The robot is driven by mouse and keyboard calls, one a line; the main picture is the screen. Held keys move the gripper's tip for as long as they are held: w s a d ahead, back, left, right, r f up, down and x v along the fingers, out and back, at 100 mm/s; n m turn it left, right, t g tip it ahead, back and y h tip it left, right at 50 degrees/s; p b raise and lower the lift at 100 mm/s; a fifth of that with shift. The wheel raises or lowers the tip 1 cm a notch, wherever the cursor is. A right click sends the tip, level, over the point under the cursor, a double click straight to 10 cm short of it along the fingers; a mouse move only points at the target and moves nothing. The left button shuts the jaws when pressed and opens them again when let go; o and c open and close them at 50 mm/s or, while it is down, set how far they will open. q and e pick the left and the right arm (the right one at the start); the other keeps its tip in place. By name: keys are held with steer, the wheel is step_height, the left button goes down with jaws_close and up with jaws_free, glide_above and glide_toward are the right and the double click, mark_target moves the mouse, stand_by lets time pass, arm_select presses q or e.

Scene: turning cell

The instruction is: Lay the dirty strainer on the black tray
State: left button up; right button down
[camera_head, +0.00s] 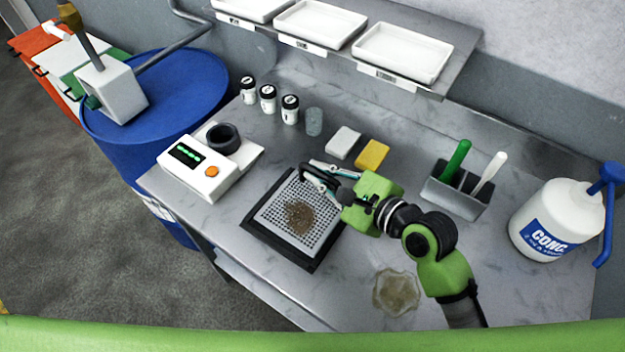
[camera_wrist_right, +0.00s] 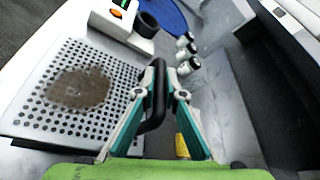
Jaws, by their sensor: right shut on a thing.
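The dirty strainer (camera_head: 276,211) is a grey perforated plate with a brown patch of dirt near its middle and a black handle. It lies flat over the black tray (camera_head: 277,253), whose dark rim shows around it; I cannot tell whether it touches the tray. My right gripper (camera_head: 309,175) is shut on the strainer's handle at the far right side of the plate. In the right wrist view the black handle (camera_wrist_right: 154,110) is between the fingertips (camera_wrist_right: 160,92), and the dirty plate (camera_wrist_right: 78,88) extends to the left. My left gripper is not in view.
A white device with a green display (camera_head: 193,166) stands left of the tray. Small jars (camera_head: 268,98), a white block (camera_head: 343,142) and a yellow block (camera_head: 372,154) are behind. A brush holder (camera_head: 455,196) and white jug (camera_head: 556,220) stand right. A brownish stain (camera_head: 396,292) marks the front bench.

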steer(key=shift+w+a+f, duration=0.15)
steer(key=shift+w+f, duration=0.5)
steer(key=shift+f, duration=0.75)
steer(key=shift+w+a+f, duration=0.2)
steer(key=shift+w+f, duration=0.45)
steer(key=shift+f, duration=0.75)
steer(key=shift+w+a+f, duration=0.15)
steer(key=shift+w+f, duration=0.5)
steer(key=shift+f, duration=0.75)
steer(key=c, duration=2.1)
jaws_free()
steer(key=shift+f, duration=0.1)
steer(key=shift+c, duration=0.2)
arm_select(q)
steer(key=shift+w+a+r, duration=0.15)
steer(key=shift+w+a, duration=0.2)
arm_select(e)
steer(key=b+v, duration=0.1)
steer(key=v, duration=0.9)
steer(key=shift+s+d, duration=0.2)
steer(key=shift+s, duration=0.1)
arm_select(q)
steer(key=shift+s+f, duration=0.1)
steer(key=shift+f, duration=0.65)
arm_select(e)
steer(key=shift+s+d+r, duration=0.35)
steer(key=shift+s+d, duration=0.1)
steer(key=shift+s, duration=0.05)
